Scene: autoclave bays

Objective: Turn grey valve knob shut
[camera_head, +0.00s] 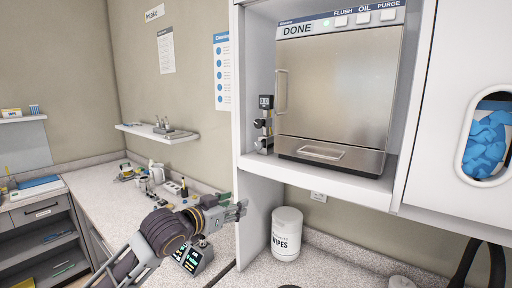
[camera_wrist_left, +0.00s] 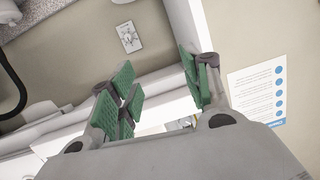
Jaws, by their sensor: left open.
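A small valve assembly with a dark square gauge on top (camera_head: 265,102) stands in the bay, left of the autoclave (camera_head: 335,95). At this size I cannot tell which is grey or how either is turned. My left gripper (camera_head: 240,209) is below and left of the valve, in front of the bay's side panel, apart from it. In the left wrist view my left gripper (camera_wrist_left: 160,90) has its green pads spread, with nothing held. My right gripper is not in view.
The bay's shelf edge (camera_head: 318,178) and left side panel (camera_head: 255,220) lie near my gripper. A white wipes tub (camera_head: 287,235) stands below. A display device (camera_head: 192,258) sits on the counter under my arm. Black hoses (camera_head: 495,265) hang at lower right.

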